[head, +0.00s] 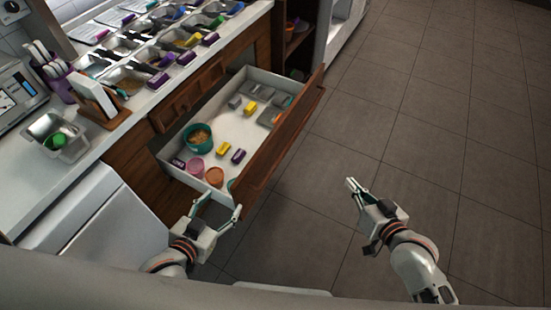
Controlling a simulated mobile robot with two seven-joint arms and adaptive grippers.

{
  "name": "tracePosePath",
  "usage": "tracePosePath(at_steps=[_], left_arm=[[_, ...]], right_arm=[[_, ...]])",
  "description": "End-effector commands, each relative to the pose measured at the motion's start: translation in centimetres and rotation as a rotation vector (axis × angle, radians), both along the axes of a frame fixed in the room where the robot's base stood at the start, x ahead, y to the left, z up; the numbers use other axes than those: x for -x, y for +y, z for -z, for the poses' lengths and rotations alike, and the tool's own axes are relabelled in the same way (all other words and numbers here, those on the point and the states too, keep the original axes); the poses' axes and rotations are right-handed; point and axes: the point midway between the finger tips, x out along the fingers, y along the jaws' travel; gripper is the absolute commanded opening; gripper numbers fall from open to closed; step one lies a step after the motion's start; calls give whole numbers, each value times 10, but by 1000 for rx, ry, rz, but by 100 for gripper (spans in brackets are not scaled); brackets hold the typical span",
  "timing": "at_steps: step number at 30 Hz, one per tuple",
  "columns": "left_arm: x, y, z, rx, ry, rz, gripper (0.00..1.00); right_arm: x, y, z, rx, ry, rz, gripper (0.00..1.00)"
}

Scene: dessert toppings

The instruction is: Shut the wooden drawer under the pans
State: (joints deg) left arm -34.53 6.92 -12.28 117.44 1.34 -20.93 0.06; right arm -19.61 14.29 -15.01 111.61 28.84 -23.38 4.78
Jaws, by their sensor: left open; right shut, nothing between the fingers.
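The wooden drawer (285,135) is pulled well out from the cabinet under the counter. Its white inside holds a green bowl with brown contents (199,137), pink and orange cups, and several small yellow, purple and grey pieces. The metal pans (130,76) stand in rows on the counter above. My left gripper (217,203) is open and empty, close to the near front corner of the drawer; I cannot tell if it touches. My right gripper (351,184) is shut and empty over the floor, to the right of the drawer front and apart from it.
A white appliance (85,220) stands left of the drawer below the counter (35,190). A scale (17,97), a utensil holder (62,85) and a small metal pan with a green item (55,137) are on the counter. The tiled floor (430,120) to the right is clear.

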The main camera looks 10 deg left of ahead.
Motion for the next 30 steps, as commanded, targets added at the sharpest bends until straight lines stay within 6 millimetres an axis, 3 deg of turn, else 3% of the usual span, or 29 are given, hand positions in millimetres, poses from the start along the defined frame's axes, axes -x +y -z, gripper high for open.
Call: tracePosePath(at_steps=[1, 3, 9, 17, 24, 30], left_arm=[[-3, -5, 17, 12, -15, 5, 59], [-7, -13, 19, 28, -38, 13, 59], [-10, -30, 36, 75, -67, 30, 59], [-2, -46, 68, 132, -46, 39, 59], [14, -56, 109, 189, 23, 33, 59], [18, -60, 122, 223, 49, 25, 59]], right_arm=[[-18, 10, 9, -70, -7, -24, 0], [-36, 23, 1, -175, -5, -57, 0], [-68, 58, -4, -444, 71, -163, 0], [-79, 87, 14, -716, 256, -276, 0], [-77, 103, 56, -960, 521, -348, 0], [-75, 108, 67, -1096, 680, -378, 0]])
